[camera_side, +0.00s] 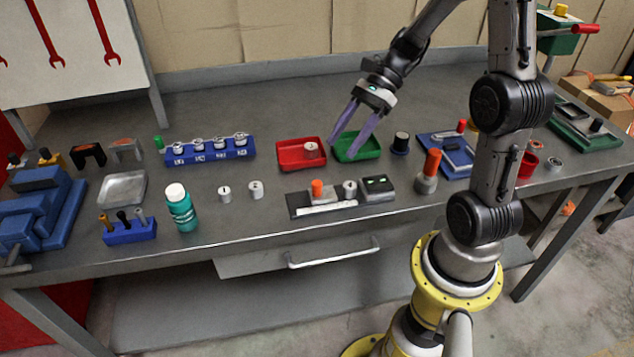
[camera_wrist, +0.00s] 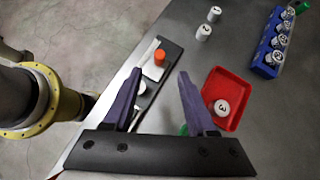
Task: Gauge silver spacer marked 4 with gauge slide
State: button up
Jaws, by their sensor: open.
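The gauge slide is a dark plate (camera_side: 300,204) with an orange knob (camera_side: 317,188) and a pale strip along its front; it also shows in the wrist view (camera_wrist: 172,50). A silver spacer (camera_side: 349,188) stands at the right end of the slide, beside its grey block; I cannot read its mark. It appears partly behind a finger in the wrist view (camera_wrist: 140,88). My gripper (camera_side: 344,149) is open and empty, pointing down above the green tray, behind the gauge slide. Its two purple fingers (camera_wrist: 160,78) are apart in the wrist view.
A small dark box (camera_side: 377,196) with green marks adjoins the slide. A red tray (camera_side: 288,160) holds one spacer; a green tray (camera_side: 371,146) lies beside it. Two loose spacers (camera_side: 225,194) (camera_side: 256,188) stand left. A blue rack (camera_side: 180,158) holds several spacers.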

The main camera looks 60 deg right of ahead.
aim_at(318, 182)
jog(key=x, duration=1.1)
jog(key=shift+f, duration=0.1)
